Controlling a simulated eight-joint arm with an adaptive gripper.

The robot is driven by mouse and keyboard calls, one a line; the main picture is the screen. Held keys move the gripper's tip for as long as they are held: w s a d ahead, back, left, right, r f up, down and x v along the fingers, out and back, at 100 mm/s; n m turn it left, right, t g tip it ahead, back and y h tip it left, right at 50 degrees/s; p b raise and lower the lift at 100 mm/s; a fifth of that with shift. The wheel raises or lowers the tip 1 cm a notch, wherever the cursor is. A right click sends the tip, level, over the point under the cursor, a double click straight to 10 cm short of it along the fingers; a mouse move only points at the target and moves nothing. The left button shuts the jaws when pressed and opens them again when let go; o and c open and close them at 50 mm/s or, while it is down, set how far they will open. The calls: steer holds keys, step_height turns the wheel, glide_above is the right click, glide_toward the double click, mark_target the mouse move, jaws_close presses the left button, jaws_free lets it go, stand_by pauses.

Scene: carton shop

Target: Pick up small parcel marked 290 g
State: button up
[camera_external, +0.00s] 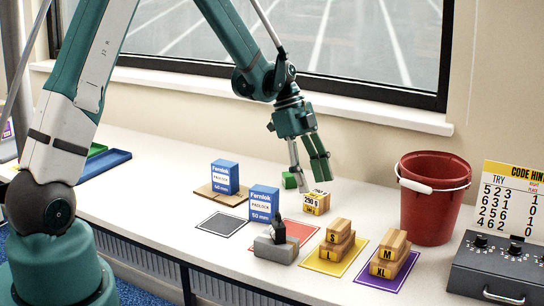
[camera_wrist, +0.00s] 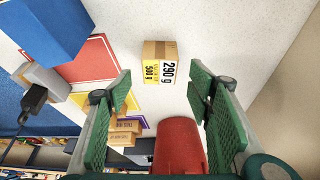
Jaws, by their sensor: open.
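The small brown cardboard parcel (camera_external: 316,204) stands on the white counter, behind the red mat. In the wrist view the parcel (camera_wrist: 158,50) is ahead of the fingertips, near the middle. There its white label reads 290 g, and a yellow label beside it seems to read 500 g. My gripper (camera_external: 313,184) hangs just above and behind the parcel in the external view, fingers pointing down. In the wrist view my gripper (camera_wrist: 160,88) has its two green fingers wide apart with nothing between them. The parcel looks apart from both fingers.
Blue boxes (camera_external: 264,203) and a grey block with a black handle (camera_external: 277,247) stand to the left. A red bucket (camera_external: 433,205) stands to the right.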

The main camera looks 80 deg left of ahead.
mark_target(317, 193)
steer(key=shift+f, duration=0.1)
steer(key=shift+x, duration=2.5)
steer(key=shift+s, duration=0.1)
steer(key=shift+a, duration=0.1)
steer(key=c, duration=1.1)
steer(key=shift+r, duration=4.95)
